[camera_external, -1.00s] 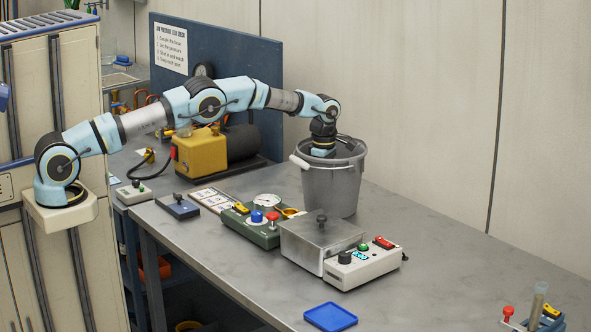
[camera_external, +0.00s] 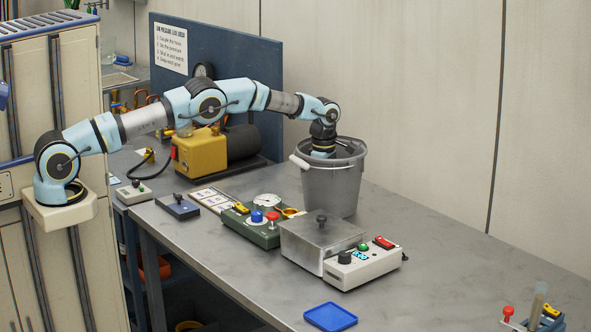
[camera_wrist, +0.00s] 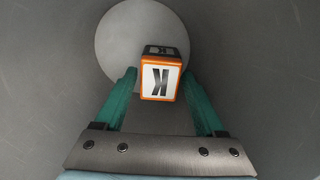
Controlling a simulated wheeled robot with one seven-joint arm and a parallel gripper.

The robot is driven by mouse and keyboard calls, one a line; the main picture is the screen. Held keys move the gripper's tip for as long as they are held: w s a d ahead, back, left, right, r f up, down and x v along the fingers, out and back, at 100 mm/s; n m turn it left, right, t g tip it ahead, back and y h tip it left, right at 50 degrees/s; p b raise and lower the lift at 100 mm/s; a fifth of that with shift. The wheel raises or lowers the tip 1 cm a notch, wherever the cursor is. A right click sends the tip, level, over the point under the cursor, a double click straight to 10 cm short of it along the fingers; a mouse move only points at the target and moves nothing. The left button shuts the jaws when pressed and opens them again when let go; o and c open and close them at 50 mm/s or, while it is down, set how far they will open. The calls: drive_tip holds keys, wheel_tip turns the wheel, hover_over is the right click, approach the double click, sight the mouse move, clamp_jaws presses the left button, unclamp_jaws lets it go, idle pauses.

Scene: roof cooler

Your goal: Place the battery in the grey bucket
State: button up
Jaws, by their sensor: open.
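The grey bucket (camera_external: 332,190) stands upright on the table, its white-gripped handle at the left rim. My arm reaches down into its mouth, and the bucket wall hides my gripper in the external view. In the wrist view, the bucket's grey inner wall (camera_wrist: 45,70) surrounds my gripper (camera_wrist: 158,76). Its two green fingers are open, one on each side of the battery. The battery (camera_wrist: 161,82) is a block with an orange edge, a white face marked K and dark sides. The round, lighter bucket floor shows beyond it. I cannot tell whether the battery rests on the floor.
A metal box with a lid (camera_external: 318,240) and a white control box (camera_external: 362,263) stand in front of the bucket. A green instrument panel (camera_external: 262,232) and a yellow pump (camera_external: 200,155) lie to the left. A blue tray (camera_external: 330,317) sits near the front edge.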

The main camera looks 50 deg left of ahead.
wheel_tip(320, 180, up, 12)
drive_tip(key=b, duration=0.2)
drive_tip(key=shift+f, duration=0.25)
drive_tip(key=s+a+r+m+t+p, duration=0.1)
drive_tip(key=s+a+r+m, duration=0.15)
drive_tip(key=r, duration=0.25)
drive_tip(key=s+a+r+m+p, duration=0.1)
drive_tip(key=a+r+p, duration=0.15)
drive_tip(key=r, duration=0.35)
drive_tip(key=s+a+f+m+b, duration=0.1)
drive_tip(key=s+f+m, duration=0.3)
drive_tip(key=s, duration=0.9)
drive_tip(key=s+a+f+m+b, duration=0.1)
drive_tip(key=s+a+f+m, duration=0.2)
drive_tip(key=s+m, duration=0.6)
drive_tip(key=s+a+f+m+b, duration=0.1)
drive_tip(key=s+f+m, duration=0.4)
drive_tip(key=s, duration=1.2)
drive_tip(key=shift+s+a+f+m+t+b, duration=0.2)
drive_tip(key=shift+a+f+m+t+b, duration=0.3)
drive_tip(key=shift+m, duration=0.55)
drive_tip(key=shift+a+r, duration=0.1)
